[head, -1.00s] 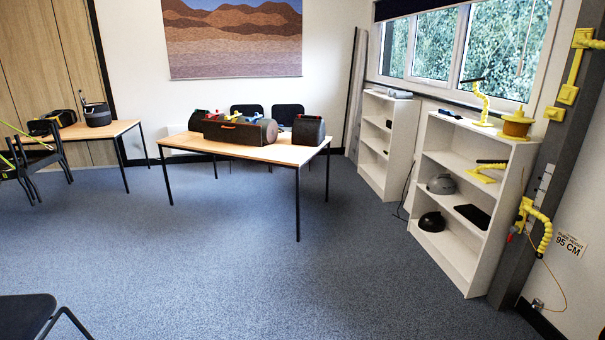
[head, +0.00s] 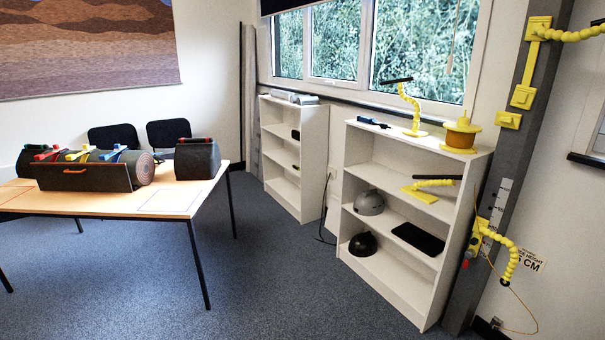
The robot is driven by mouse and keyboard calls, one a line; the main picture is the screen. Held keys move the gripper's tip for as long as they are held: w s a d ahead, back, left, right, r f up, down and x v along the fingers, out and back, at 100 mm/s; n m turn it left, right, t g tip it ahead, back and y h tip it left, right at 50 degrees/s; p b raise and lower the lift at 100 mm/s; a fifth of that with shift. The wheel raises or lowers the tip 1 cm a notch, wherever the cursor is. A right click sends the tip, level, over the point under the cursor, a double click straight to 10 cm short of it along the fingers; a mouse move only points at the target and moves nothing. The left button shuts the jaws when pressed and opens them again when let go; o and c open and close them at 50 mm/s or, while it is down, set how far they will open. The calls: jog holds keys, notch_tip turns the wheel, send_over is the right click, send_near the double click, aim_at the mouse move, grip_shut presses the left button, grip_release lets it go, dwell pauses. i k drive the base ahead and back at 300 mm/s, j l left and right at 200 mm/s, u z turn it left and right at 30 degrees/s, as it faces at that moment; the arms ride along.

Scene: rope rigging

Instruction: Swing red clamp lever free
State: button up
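On the wooden table at left stands a dark grey bag or case (head: 85,176) with a rolled grey end. Several coloured levers or handles lie across its top. One of them is a red piece (head: 48,153), beside yellow and blue ones. A smaller dark case (head: 196,160) to its right has another red strip (head: 195,140) along its top. A small red tip (head: 466,263) shows low on the yellow fitting (head: 482,235) on the grey post. I cannot tell which red part is the clamp lever. My gripper is not in view.
The table (head: 165,203) has bare room at its front right. Two white shelves (head: 300,155) (head: 385,265) stand along the window wall, the nearer holding helmets and yellow jointed arms. The grey post (head: 500,160) stands at right. Blue carpet between is clear.

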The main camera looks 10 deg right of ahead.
aim_at(471, 252)
jog(key=i+j+z, duration=0.2)
jog(key=z, duration=0.15)
jog(key=i+j+z, duration=0.8)
jog(key=j+z, duration=0.25)
jog(key=i+j+z, duration=0.1)
jog(key=j+z, duration=0.25)
jog(key=j, duration=0.2)
jog(key=i+j+z, duration=0.15)
jog(key=j, duration=0.35)
jog(key=i+l, duration=0.15)
jog(key=i, duration=0.4)
jog(key=i+l+u, duration=0.1)
jog(key=i, duration=0.45)
jog(key=l, duration=0.1)
